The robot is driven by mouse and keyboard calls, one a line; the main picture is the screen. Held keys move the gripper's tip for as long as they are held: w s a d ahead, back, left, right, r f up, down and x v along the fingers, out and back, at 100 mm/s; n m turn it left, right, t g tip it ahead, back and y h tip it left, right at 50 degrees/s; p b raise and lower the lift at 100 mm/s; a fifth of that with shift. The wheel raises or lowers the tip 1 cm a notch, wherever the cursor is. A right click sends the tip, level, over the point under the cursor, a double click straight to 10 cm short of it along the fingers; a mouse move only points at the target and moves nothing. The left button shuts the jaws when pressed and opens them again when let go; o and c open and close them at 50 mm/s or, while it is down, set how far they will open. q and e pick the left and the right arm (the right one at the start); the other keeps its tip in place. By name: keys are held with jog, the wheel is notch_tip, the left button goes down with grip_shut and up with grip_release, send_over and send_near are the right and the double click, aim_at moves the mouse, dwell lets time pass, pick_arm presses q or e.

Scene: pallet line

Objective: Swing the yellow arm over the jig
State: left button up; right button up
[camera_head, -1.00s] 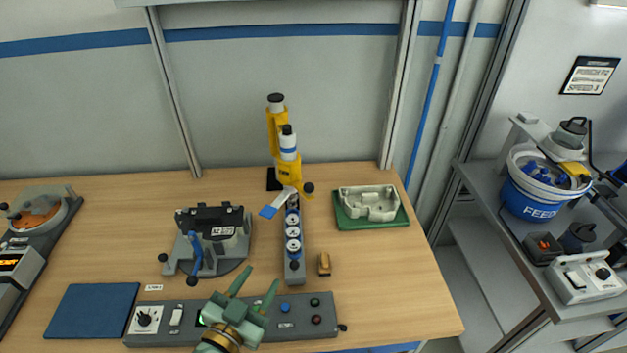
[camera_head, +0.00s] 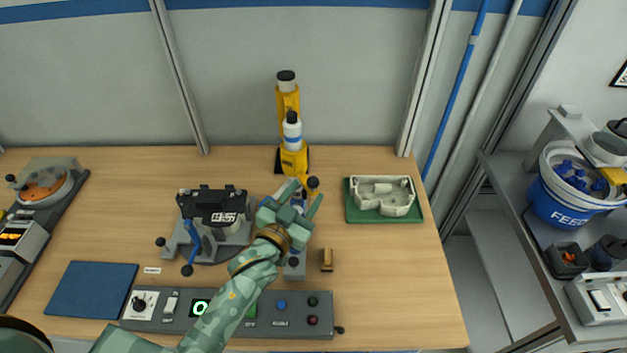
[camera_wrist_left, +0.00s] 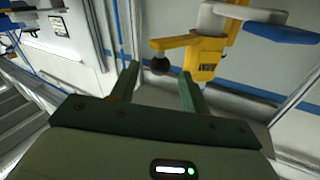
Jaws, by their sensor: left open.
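The yellow arm (camera_head: 289,106) stands upright at the back of the table, with a white-and-blue cylinder on its front link. A dark ball knob (camera_head: 312,183) sticks out at its lower right. My left gripper (camera_head: 305,196) is open and empty just in front of the knob. In the left wrist view, the knob (camera_wrist_left: 160,66) appears between the open fingertips (camera_wrist_left: 158,72), with the yellow arm (camera_wrist_left: 204,58) behind; I cannot tell whether they touch. The grey fixture with a black clamp (camera_head: 212,205), apparently the jig, sits left of the gripper. My right gripper is out of view.
A narrow grey rail (camera_head: 294,270) is partly hidden under my left gripper. A green tray (camera_head: 414,212) holds a grey casting. A control panel (camera_head: 265,325) and blue mat (camera_head: 90,290) lie at the front. A small brown block (camera_head: 327,261) stands right of the rail.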

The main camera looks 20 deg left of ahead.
aim_at(310, 187)
pick_arm(q)
jog(key=w, duration=0.4)
jog(key=shift+d, duration=0.35)
jog(key=shift+w+d, duration=0.1)
jog(key=shift+w, duration=0.2)
